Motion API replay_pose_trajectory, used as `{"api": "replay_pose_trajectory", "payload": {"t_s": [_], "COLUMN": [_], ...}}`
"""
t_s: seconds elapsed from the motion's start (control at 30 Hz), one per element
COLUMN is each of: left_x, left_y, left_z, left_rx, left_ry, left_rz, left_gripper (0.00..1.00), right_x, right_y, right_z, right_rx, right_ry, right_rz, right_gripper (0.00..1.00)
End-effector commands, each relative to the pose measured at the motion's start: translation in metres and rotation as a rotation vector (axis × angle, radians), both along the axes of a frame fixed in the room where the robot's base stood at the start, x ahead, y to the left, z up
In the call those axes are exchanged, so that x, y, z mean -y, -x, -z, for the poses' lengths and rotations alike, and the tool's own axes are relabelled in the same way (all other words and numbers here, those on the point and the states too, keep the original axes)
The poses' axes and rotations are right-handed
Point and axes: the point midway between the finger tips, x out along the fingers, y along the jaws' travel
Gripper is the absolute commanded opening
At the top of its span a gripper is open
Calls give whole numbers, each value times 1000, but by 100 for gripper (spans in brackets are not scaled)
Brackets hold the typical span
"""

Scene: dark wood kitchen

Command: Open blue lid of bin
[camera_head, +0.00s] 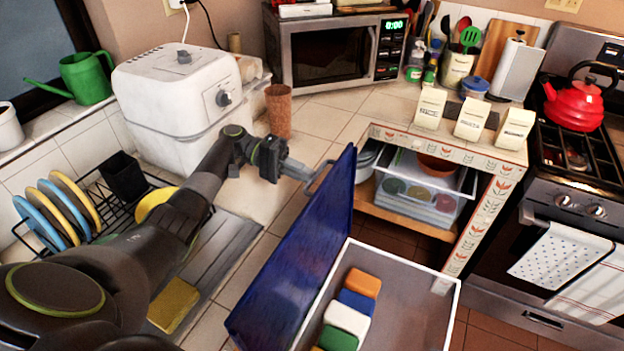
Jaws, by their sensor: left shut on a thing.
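The blue lid (300,245) stands steeply tilted up along the left side of the bin. The bin (405,300) has pale walls and is open at the top. Several coloured blocks (347,318) in orange, blue, white and green lie inside it. My left gripper (305,174) is shut on the grey handle (322,176) at the lid's far upper part. My left arm reaches in from the lower left. My right gripper is not in view.
A dish rack (115,205) with plates and a yellow sponge (173,305) are at the left. A white appliance (185,95) and a brown cup (279,110) stand behind the gripper. An open shelf with a clear container (420,195) is behind the bin. The stove (575,190) is at the right.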

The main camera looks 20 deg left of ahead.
Motion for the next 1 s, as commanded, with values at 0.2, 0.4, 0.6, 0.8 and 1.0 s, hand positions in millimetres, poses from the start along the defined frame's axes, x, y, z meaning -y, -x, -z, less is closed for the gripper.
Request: {"api": "replay_pose_trajectory", "payload": {"t_s": [0.2,0.4,0.6,0.8,1.0], "left_x": [-3,-2,-2,-3,-3], "left_y": [6,6,6,5,4], "left_z": [17,17,17,14,13], "left_rx": [-26,-27,-27,-24,-21], "left_ry": [-16,-15,-15,-16,-16], "left_rz": [4,5,3,0,0], "left_gripper": [0,0,32,32,32], "right_x": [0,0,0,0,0], "right_y": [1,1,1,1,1], "right_z": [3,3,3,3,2], "right_rx": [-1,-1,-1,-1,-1], "right_ry": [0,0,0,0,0], "right_rz": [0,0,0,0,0], "right_gripper": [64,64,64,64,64]}}
